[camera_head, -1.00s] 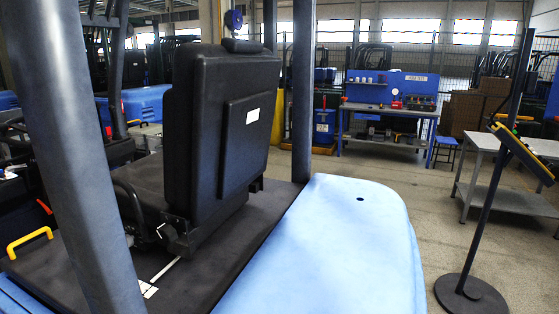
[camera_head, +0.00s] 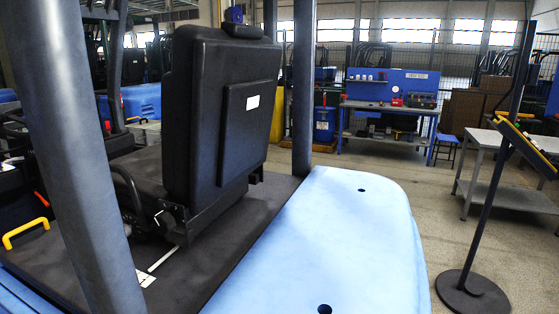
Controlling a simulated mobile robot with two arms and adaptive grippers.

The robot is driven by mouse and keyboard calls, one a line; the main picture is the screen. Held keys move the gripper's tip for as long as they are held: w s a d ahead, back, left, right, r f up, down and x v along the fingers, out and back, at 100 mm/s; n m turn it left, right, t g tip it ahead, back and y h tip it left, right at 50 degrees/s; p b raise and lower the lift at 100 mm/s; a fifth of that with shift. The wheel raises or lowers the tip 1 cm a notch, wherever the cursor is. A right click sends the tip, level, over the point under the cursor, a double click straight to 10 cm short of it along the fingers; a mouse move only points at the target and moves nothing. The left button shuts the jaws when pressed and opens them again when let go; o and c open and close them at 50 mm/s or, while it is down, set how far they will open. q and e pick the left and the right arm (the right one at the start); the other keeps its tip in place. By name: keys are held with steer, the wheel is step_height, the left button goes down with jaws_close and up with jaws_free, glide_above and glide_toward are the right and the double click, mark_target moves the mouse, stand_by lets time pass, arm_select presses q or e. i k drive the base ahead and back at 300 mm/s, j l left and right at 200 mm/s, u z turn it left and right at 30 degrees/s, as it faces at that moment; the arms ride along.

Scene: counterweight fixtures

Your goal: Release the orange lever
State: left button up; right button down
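A small orange-red lever-like piece (camera_head: 41,199) shows at the far left edge, beside the black floor plate of a forklift. I cannot tell for certain that it is the orange lever. A yellow handle (camera_head: 25,232) stands just below it, on the dark plate. The black seat (camera_head: 220,120) stands upright on the forklift, seen from behind. The blue counterweight (camera_head: 340,235) lies behind the seat and has two dark holes in its top. Neither of my grippers is in view.
Two dark posts of the forklift, one at the left (camera_head: 75,150) and one at the centre (camera_head: 302,90), block part of the view. A black stand (camera_head: 490,200) with a round base is at the right. A blue workbench (camera_head: 390,107) and a grey table (camera_head: 510,195) stand beyond clear floor.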

mark_target(36, 191)
steer(key=k+j, duration=0.1)
steer(key=j, duration=0.35)
steer(key=k+j, duration=0.1)
steer(key=j, duration=0.3)
steer(key=i+j, duration=0.1)
steer(key=j, duration=1.05)
steer(key=i+j, duration=0.15)
steer(key=j, duration=0.4)
steer(key=i+j, duration=0.1)
steer(key=j, duration=1.05)
steer(key=i+j, duration=0.15)
steer(key=j, duration=0.45)
steer(key=i+j, duration=0.15)
steer(key=j, duration=0.2)
steer(key=i+j, duration=0.2)
steer(key=j, duration=0.2)
steer(key=i+j, duration=0.15)
steer(key=j, duration=0.2)
steer(key=i+j+u, duration=0.1)
steer(key=j, duration=0.3)
steer(key=i+j, duration=0.45)
steer(key=j, duration=0.25)
